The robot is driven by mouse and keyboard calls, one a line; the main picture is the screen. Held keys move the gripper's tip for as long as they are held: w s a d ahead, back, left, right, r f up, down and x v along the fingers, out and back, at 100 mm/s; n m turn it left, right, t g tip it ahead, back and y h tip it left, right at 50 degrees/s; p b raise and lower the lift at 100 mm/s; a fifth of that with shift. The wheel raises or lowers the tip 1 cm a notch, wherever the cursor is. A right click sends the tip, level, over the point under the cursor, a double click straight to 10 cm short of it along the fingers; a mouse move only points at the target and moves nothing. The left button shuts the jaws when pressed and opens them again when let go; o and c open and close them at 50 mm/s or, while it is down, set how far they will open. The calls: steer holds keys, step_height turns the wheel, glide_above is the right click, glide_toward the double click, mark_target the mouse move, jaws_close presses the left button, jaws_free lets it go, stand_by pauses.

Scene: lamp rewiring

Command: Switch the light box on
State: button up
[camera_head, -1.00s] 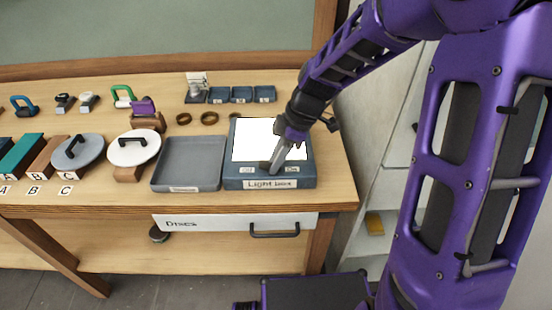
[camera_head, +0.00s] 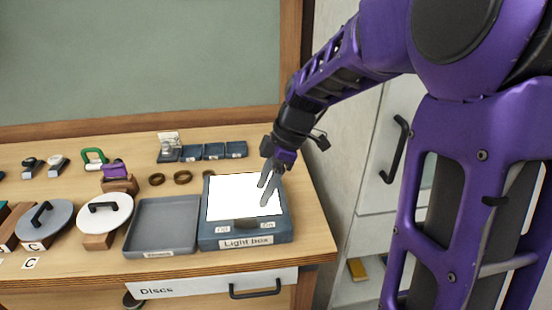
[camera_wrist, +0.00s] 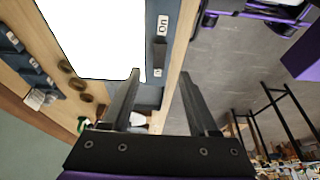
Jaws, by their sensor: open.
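The light box (camera_head: 212,243) is a blue-grey box at the front right of the bench. Its top panel (camera_head: 232,200) is bright, even white. A dark switch (camera_head: 245,224) lies on the front strip between the "Off" label (camera_head: 222,230) and the "On" label (camera_head: 267,224). The wrist view also shows the switch (camera_wrist: 160,52) and the white panel (camera_wrist: 100,35). Which way the switch is set is hard to tell. My gripper (camera_head: 266,194) is open and empty, its fingers in front of the panel's right part in the head view, apart from the switch.
A grey tray (camera_head: 130,240) stands just left of the light box. Small blue bins (camera_head: 213,151) and brown rings (camera_head: 183,177) lie behind. White and grey discs with handles are farther left. A drawer labelled "Discs" (camera_head: 205,284) is below; a pale cabinet (camera_head: 372,175) stands right.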

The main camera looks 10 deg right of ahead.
steer(key=v, duration=0.7)
steer(key=shift+r, duration=0.3)
steer(key=shift+d, duration=0.1)
